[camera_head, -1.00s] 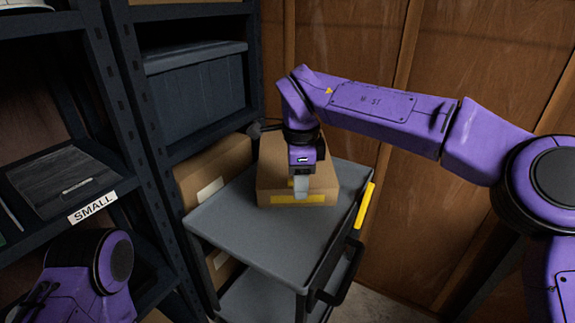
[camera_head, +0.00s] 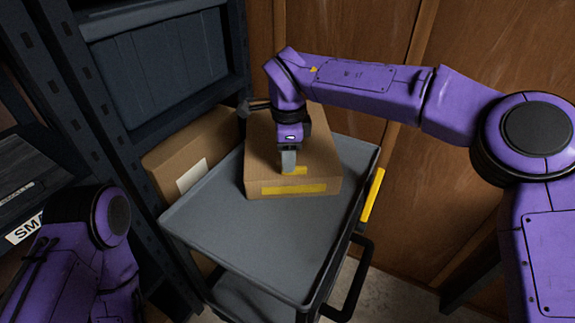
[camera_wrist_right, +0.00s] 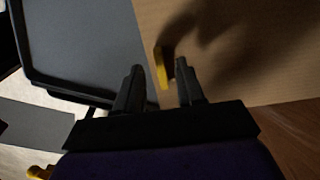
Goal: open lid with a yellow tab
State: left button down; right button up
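A cardboard box (camera_head: 322,160) stands on the top shelf of a grey cart. A small yellow tab (camera_head: 299,171) is at the front edge of its lid, above a yellow strip (camera_head: 293,188) on the front face. The lid looks shut. My right gripper (camera_head: 288,168) points down at the tab. In the right wrist view, the right gripper (camera_wrist_right: 160,82) has its fingers apart, with the yellow tab (camera_wrist_right: 160,67) in line with the gap. Whether the fingers touch the tab is unclear. My left arm shows at lower left; its gripper is outside the frame.
The cart's top tray (camera_head: 250,225) is bare in front of the box. The cart has a black handle (camera_head: 352,285) and a yellow bar (camera_head: 373,195) on its right. Another cardboard box (camera_head: 190,155) and dark shelving (camera_head: 75,110) stand left. A wooden wall closes the back.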

jog(key=shift+f, duration=1.5)
grip_shut()
jog(key=shift+w+r, duration=0.1)
